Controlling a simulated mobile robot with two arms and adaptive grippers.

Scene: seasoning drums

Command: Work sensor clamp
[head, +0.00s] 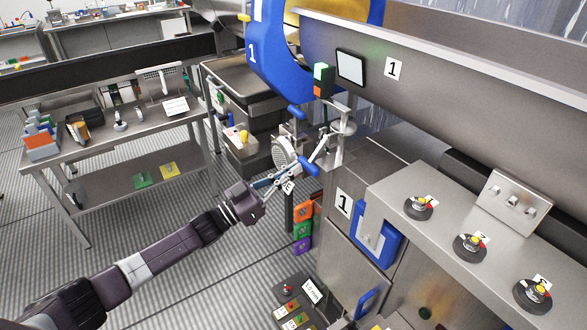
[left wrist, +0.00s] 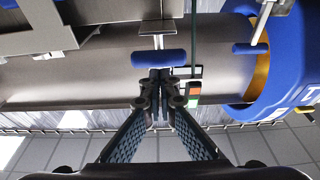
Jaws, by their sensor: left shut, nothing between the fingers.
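The sensor clamp (head: 335,138) is a grey metal bracket below the big steel drum, with a blue handle (head: 309,166) at its lower end. Another blue handle (head: 296,111) is above it, by the blue drum ring. My left gripper (head: 298,164) reaches in from the left, its fingertips at or very near the lower handle. In the left wrist view its fingers (left wrist: 160,80) are together and empty, and a blue handle (left wrist: 158,58) on a metal stem appears just beyond the tips. I cannot tell whether they touch. My right gripper is not in view.
The steel drum (head: 450,95) with its blue ring (head: 280,60) hangs over the work area. A grey control panel (head: 465,240) with several knobs stands at the right. A metal table (head: 135,135) with tools is at the left. Striped floor lies open between.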

